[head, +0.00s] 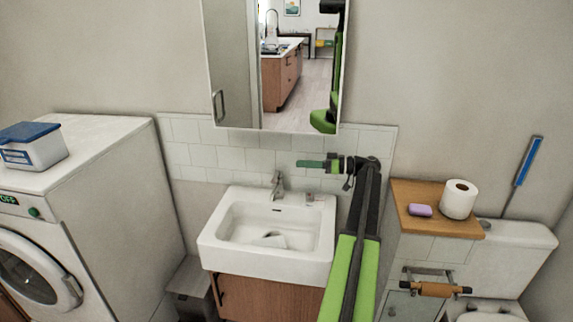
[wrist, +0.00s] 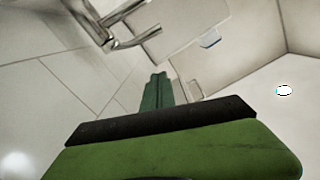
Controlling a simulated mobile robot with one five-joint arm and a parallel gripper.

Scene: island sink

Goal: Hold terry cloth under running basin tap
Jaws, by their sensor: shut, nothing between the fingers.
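The white basin (head: 215,248) stands against the tiled wall with its chrome tap (head: 277,185) at the back rim. The tap also shows at the upper left of the wrist view (wrist: 112,32). No water stream is clear. A pale, flat patch (head: 270,241) lies in the bottom of the basin; I cannot tell whether it is the terry cloth. My gripper (head: 311,164) is above and to the right of the tap, pointing left in the head view. Its green fingers (wrist: 157,90) are shut and empty.
A washing machine (head: 110,150) with a blue-lidded box (head: 32,146) stands left. A wooden-topped cabinet (head: 410,194) holds purple soap (head: 420,210) and a paper roll (head: 459,199) at right. A mirror (head: 290,60) hangs above the basin. A small item (head: 310,197) sits on the basin's back rim.

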